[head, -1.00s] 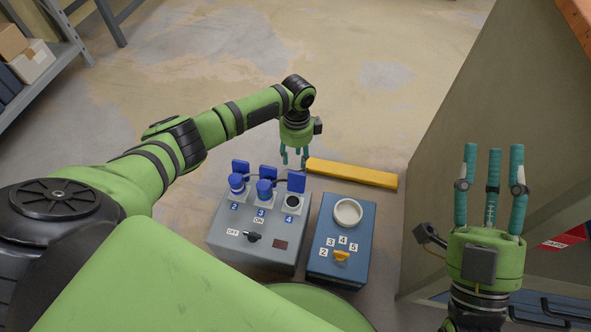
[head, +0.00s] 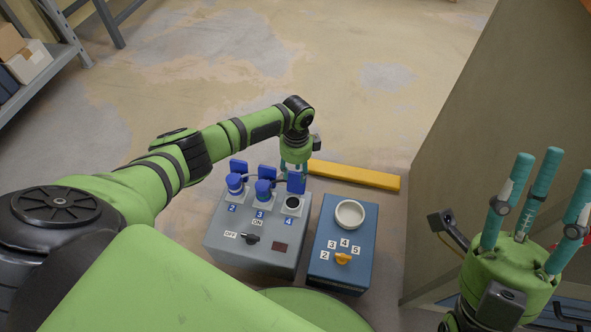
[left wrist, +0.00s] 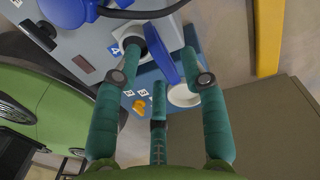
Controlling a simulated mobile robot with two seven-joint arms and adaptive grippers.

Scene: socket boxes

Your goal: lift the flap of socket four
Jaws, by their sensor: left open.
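The grey socket box (head: 243,250) has sockets labelled 2, 3 and 4. Socket four (head: 292,204) shows a dark, empty opening, and its blue flap (head: 298,181) stands raised behind it. My left gripper (head: 293,168) is open and low, just behind that flap, which hides part of its fingers. In the left wrist view the flap (left wrist: 162,50) lies between the spread fingers of my left gripper (left wrist: 167,72); I cannot tell whether they touch it. My right gripper (head: 548,190) is open and empty at the right, away from the boxes.
Blue plugs (head: 264,187) sit in sockets two and three, with their flaps raised. A blue box (head: 326,262) with a white round socket and a yellow knob (head: 343,259) stands to the right. A yellow bar (head: 355,176) lies behind. The floor beyond is clear.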

